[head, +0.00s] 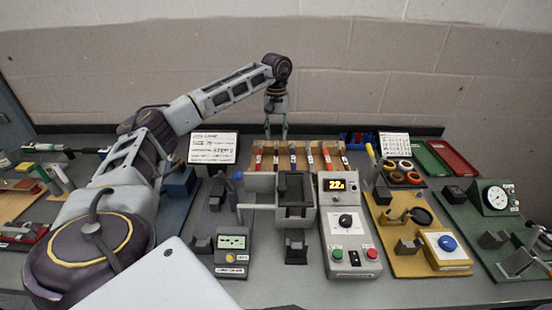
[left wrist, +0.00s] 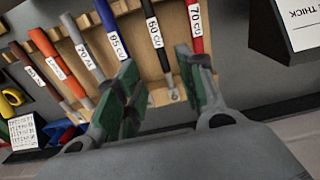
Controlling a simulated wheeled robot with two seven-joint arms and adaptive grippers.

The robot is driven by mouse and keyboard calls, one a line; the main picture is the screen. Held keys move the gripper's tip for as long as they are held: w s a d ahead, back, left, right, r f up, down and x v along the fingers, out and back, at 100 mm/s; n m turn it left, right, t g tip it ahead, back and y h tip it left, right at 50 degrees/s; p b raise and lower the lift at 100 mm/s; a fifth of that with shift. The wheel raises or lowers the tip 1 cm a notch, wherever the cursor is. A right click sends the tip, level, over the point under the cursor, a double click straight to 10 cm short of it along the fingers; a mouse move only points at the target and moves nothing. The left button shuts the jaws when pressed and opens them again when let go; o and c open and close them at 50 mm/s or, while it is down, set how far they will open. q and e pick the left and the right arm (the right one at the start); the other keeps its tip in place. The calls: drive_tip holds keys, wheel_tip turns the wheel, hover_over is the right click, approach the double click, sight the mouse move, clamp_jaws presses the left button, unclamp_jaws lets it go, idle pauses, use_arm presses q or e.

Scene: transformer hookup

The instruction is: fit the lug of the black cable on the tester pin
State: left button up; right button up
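My left gripper (head: 276,132) is over the wooden cable rack (head: 342,148) at the back of the bench. It also shows in the left wrist view (left wrist: 157,90), with its two green-padded fingers apart and nothing between the pads. The black cable (left wrist: 153,30) lies in the rack just beyond the fingers, with a white label. Its metal lug (left wrist: 173,95) shows between the fingertips, apart from them as far as I can see. A tester-like box (head: 348,225) with a lit display stands at middle right; I cannot make out its pin. My right gripper is not in view.
Red, orange, grey and blue cables lie beside the black one in the rack. A grey press-like fixture (head: 260,185) and a small meter (head: 232,243) stand in front of the rack. Yellow (head: 412,262) and green (head: 478,225) stations fill the right side.

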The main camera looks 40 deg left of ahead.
use_arm(q)
hover_over(276, 156)
drive_tip(key=shift+w+a+f, duration=0.1)
drive_tip(key=shift+f, duration=1)
drive_tip(key=shift+w+f, duration=0.1)
drive_tip(key=shift+f, duration=1)
drive_tip(key=shift+f, duration=0.1)
drive_tip(key=shift+s+f+p, duration=0.1)
drive_tip(key=shift+f+p, duration=0.2)
drive_tip(key=shift+f, duration=2.2)
drive_tip(key=shift+c, duration=0.4)
clamp_jaws()
